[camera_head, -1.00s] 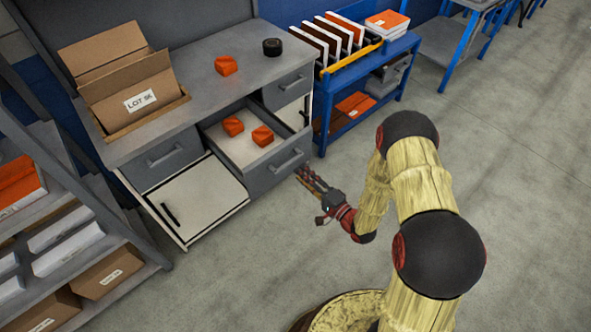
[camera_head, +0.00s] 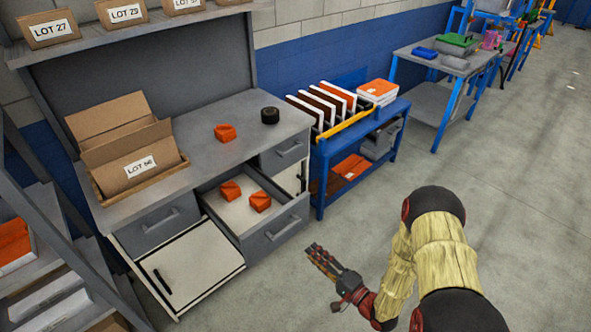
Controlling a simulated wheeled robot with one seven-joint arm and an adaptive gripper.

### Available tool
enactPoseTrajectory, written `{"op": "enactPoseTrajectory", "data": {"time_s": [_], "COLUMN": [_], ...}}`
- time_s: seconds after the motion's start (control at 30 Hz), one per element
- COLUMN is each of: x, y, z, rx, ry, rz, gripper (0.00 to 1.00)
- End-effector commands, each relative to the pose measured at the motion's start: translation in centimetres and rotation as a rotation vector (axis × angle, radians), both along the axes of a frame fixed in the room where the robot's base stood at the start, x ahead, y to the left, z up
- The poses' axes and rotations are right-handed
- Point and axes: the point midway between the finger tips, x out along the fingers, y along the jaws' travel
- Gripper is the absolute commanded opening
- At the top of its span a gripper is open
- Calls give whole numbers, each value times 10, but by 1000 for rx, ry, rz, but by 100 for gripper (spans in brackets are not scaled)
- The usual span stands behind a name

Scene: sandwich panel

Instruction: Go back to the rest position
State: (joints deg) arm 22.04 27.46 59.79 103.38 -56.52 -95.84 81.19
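My gripper (camera_head: 318,259) is at the end of my arm, low in front of the workbench (camera_head: 205,135) and to the right of its open drawer (camera_head: 271,236). Nothing shows held in it. Its fingers are small here, and I cannot tell whether they are open or shut. Two orange blocks (camera_head: 260,202) lie in the open drawer, apart from my gripper. A third orange block (camera_head: 225,133) sits on the bench top, with a black roll (camera_head: 270,115) to its right.
A cabinet door (camera_head: 190,268) hangs open below the left drawer. A cardboard box (camera_head: 140,165) stands on the bench. A blue cart (camera_head: 365,130) with upright panels stands right of it. Shelving (camera_head: 50,250) fills the left. The floor (camera_head: 520,170) at right is clear.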

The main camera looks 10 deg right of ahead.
Motion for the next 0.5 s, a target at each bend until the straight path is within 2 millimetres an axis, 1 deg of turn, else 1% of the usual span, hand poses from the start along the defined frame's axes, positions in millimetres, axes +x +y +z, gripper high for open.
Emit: {"op": "enactPoseTrajectory", "data": {"time_s": [0.17,0.23,0.27,0.37,0.4,0.47,0.5], "x": [0,-1,-2,-8,-16,-27,-35], "y": [0,2,2,-3,-7,-16,-23], "z": [-1,-13,-22,-63,-84,-113,-130], "rx": [-26,-96,-137,-310,-389,-513,-592], "ry": [-15,-7,4,74,121,191,241], "rz": [0,9,13,25,36,55,72], "gripper": [30,30,30,30,30,30,30]}}
